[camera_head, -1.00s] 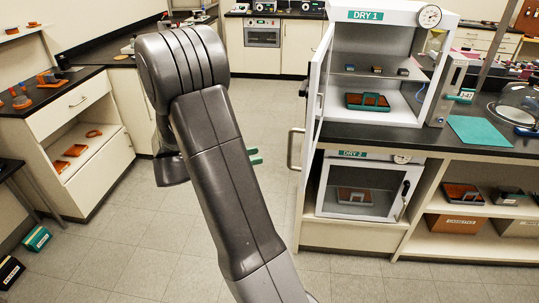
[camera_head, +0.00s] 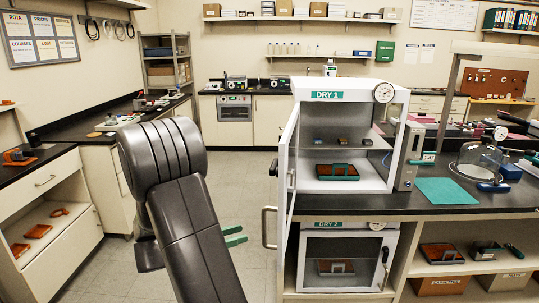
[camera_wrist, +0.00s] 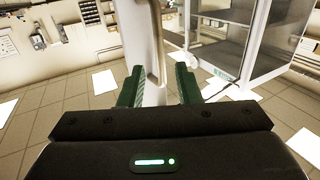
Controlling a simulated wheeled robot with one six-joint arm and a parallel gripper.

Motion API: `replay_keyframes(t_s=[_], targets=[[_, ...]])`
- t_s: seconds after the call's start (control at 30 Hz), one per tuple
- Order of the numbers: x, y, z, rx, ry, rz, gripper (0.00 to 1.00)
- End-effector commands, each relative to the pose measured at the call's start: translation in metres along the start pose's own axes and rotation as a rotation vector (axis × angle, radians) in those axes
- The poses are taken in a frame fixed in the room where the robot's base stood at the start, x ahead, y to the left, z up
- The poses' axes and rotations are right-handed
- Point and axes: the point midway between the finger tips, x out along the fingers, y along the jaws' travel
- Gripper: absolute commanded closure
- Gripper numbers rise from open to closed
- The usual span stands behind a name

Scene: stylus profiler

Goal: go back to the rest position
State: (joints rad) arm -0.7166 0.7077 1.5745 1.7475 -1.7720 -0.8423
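My gripper (camera_head: 236,235) shows only as green fingertips beside my dark grey arm in the head view, in front of the floor left of the drying cabinets. In the wrist view my gripper (camera_wrist: 158,86) has its two green fingers apart, with nothing held between them. A pale post and a curved metal handle (camera_wrist: 158,50) show beyond the gap; I cannot tell how far off they are. My arm hides part of the floor and the left counter.
The DRY 1 cabinet (camera_head: 327,95) has its glass door (camera_head: 288,160) swung open toward the left, with a handle (camera_head: 268,227) jutting out. An orange-and-green tray (camera_head: 337,172) sits inside. The DRY 2 cabinet (camera_head: 340,262) below is shut. Floor (camera_head: 245,190) is clear between the counters.

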Motion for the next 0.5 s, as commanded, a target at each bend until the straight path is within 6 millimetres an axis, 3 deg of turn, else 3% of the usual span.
replay_keyframes(t_s=[0.3, 0.5], targets=[[0.061, 0.001, -0.001, -0.002, 0.0, 0.004, 0.7], [0.083, 0.001, -0.001, -0.002, 0.0, 0.002, 0.7]])
